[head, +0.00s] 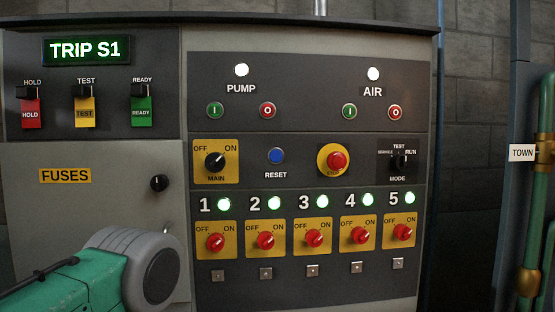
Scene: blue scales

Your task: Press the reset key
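The reset key is a round blue button (277,156) with the label RESET under it. It sits in the middle row of the dark control panel (310,190), between the yellow MAIN switch plate and the red stop button. Nothing covers it. Part of my green left arm with a grey round joint shows at the lower left, below and to the left of the key and apart from it in the picture. Neither of my grippers is in view.
The MAIN switch (215,161) is left of the key, and the red mushroom button (336,160) is right. PUMP and AIR buttons are above; numbered red rotary switches are below. A TRIP S1 display (87,50) glows at upper left. Green pipes stand at the right edge.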

